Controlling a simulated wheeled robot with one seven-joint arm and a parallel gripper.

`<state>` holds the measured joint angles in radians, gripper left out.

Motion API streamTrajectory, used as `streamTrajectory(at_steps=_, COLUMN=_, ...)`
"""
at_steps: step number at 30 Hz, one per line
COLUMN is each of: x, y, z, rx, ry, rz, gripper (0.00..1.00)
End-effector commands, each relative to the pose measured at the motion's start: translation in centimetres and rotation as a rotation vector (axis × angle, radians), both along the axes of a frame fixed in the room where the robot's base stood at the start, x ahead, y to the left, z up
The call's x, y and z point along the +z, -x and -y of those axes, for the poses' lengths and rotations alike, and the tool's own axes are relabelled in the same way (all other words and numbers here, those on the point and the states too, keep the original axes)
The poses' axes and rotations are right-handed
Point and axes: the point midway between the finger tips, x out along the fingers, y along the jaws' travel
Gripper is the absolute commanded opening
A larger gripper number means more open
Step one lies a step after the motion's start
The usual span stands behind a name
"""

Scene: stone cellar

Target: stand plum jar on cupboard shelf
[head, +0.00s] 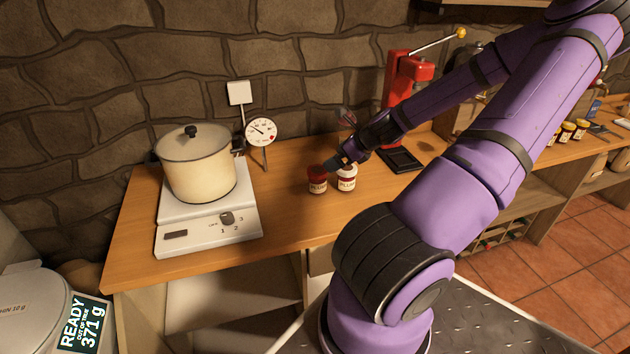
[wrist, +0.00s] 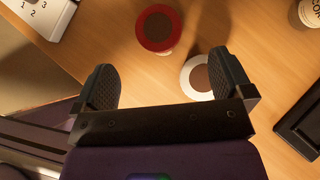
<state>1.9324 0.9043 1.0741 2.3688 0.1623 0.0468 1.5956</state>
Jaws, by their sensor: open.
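Two small jars stand side by side on the wooden worktop (head: 285,222). The left jar, with a dark red lid (head: 317,182), has a label that seems to read PLUM. The right jar, paler with a white rim (head: 347,181), has a similar label. In the wrist view the red-rimmed jar (wrist: 158,28) is ahead of my fingertips, and the white-rimmed jar (wrist: 197,78) is by the right finger, partly hidden by my gripper. My gripper (head: 340,162) is open and empty just above the jars; its two fingers (wrist: 166,75) are spread wide. I cannot tell which shelf is the cupboard's.
A round dial gauge (head: 261,131) is behind. A red press (head: 398,95) with a black tray (head: 400,160) is to the right. More jars (head: 568,130) stand at far right. Open compartments (head: 235,300) lie below the worktop.

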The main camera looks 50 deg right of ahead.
Motion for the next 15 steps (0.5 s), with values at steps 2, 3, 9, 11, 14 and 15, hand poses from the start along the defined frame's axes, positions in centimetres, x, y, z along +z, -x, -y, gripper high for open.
streamTrajectory(at_steps=2, x=-0.8, y=-0.8, z=-0.3, rx=0.005, ry=-0.002, rz=0.0, gripper=0.98)
streamTrajectory(at_steps=3, x=-1.2, y=-1.2, z=-0.4, rx=0.005, ry=-0.002, rz=0.0, gripper=0.98)
streamTrajectory(at_steps=9, x=-2.9, y=-2.8, z=-0.8, rx=0.006, ry=-0.001, rz=-0.001, gripper=0.98)
streamTrajectory(at_steps=11, x=-3.2, y=-3.0, z=-0.9, rx=0.004, ry=0.0, rz=-0.001, gripper=0.98)
streamTrajectory(at_steps=14, x=-3.5, y=-3.3, z=-0.9, rx=0.004, ry=0.0, rz=-0.001, gripper=0.98)
streamTrajectory(at_steps=15, x=-3.6, y=-3.4, z=-1.0, rx=0.004, ry=0.0, rz=-0.001, gripper=0.98)
